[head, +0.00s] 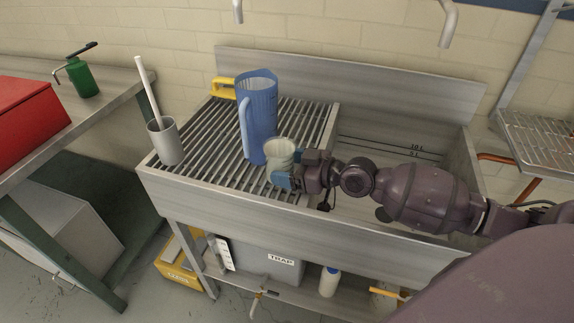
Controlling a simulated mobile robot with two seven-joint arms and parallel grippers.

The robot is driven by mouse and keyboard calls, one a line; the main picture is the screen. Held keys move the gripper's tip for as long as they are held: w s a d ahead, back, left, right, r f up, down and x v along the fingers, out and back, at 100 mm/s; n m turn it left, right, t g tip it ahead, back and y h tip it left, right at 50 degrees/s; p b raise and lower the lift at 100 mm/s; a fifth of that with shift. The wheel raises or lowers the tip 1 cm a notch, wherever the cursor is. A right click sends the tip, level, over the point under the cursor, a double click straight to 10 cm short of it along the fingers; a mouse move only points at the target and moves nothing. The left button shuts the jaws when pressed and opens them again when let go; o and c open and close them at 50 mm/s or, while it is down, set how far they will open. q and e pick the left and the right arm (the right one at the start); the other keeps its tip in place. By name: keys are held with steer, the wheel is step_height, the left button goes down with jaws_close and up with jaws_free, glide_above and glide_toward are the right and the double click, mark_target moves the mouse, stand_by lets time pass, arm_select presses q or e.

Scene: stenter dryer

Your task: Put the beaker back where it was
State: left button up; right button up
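A small pale grey-green beaker (279,153) is at the front right of the slatted drainer (205,145), in front of a tall blue jug (261,110). It looks upright. My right gripper (288,170) comes in from the right with its blue fingers on either side of the beaker's lower part, and it appears shut on it. The fingers hide the beaker's base, so I cannot tell whether it touches the slats. My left gripper is out of view.
The open sink basin (385,140) is to the right. The left bench holds a green can (83,78) and red box (28,120).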

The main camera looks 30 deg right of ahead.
steer(key=o, duration=0.3)
steer(key=shift+r, duration=0.1)
steer(key=shift+r, duration=0.25)
steer(key=b+v, duration=0.1)
steer(key=v, duration=1.1)
steer(key=shift+f, duration=0.2)
